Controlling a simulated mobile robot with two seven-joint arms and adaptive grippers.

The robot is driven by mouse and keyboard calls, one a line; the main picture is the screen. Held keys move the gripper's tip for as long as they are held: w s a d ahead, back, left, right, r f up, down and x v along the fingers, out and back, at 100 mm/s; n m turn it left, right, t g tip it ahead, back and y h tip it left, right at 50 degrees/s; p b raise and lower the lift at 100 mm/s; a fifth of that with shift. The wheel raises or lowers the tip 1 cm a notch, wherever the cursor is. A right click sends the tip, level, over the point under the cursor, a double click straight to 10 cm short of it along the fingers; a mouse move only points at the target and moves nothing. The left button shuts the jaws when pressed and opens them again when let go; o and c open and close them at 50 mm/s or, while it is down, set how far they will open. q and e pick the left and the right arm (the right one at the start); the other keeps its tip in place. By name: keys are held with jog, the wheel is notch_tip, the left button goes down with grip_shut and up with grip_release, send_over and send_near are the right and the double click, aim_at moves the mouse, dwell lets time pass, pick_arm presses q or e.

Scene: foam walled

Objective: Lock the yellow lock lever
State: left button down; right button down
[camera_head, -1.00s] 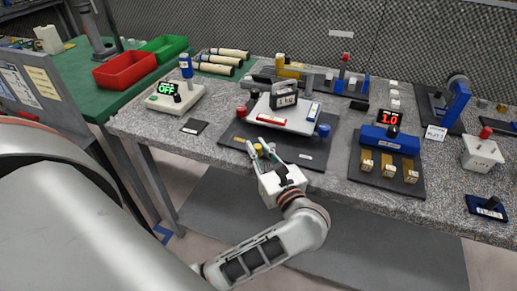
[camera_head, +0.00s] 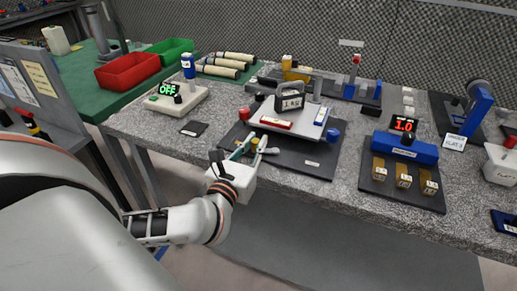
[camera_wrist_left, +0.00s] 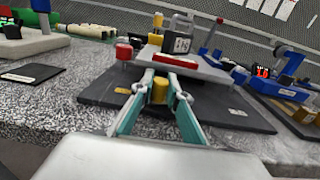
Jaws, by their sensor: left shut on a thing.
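The yellow lock lever's knob (camera_head: 254,142) is at the front left of a dark base plate (camera_head: 312,158) carrying a tilted-looking grey platform (camera_head: 308,125). My left gripper (camera_head: 250,147) reaches in from the left at the plate's front edge, its fingers on either side of the yellow knob. In the left wrist view the yellow knob (camera_wrist_left: 159,90) stands between the two green-grey fingertips (camera_wrist_left: 159,95), which are closed on it. The lever's lower part is hidden by the fingers. My right gripper is in no view.
A weight (camera_head: 290,102) sits on the platform. A red knob (camera_head: 245,113) and a blue knob (camera_head: 333,135) flank it. A white box with an OFF display (camera_head: 168,89) stands left, a blue unit (camera_head: 405,148) right. Bench surface left of the plate is mostly clear.

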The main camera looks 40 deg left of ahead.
pick_arm(q)
jog(key=shift+w+a+f+m+h+b, duration=0.1)
jog(key=shift+w+m+h+b, duration=0.1)
jog(key=shift+m+h, duration=0.25)
jog(key=shift+w+a+f+m+h+b, duration=0.15)
jog(key=shift+m+h, duration=0.1)
jog(key=shift+h, duration=0.3)
jog(key=shift+m+t+h, duration=0.3)
jog(key=shift+h, duration=0.2)
jog(key=shift+w+r+m+h+b, duration=0.2)
jog(key=shift+w+m+h+b, duration=0.15)
jog(key=shift+m+h+b, duration=0.55)
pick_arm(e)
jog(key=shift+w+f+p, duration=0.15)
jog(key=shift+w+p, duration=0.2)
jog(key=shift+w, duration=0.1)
pick_arm(q)
jog(key=shift+h, duration=0.4)
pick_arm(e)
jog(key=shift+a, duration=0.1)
pick_arm(q)
jog(key=shift+r, duration=0.1)
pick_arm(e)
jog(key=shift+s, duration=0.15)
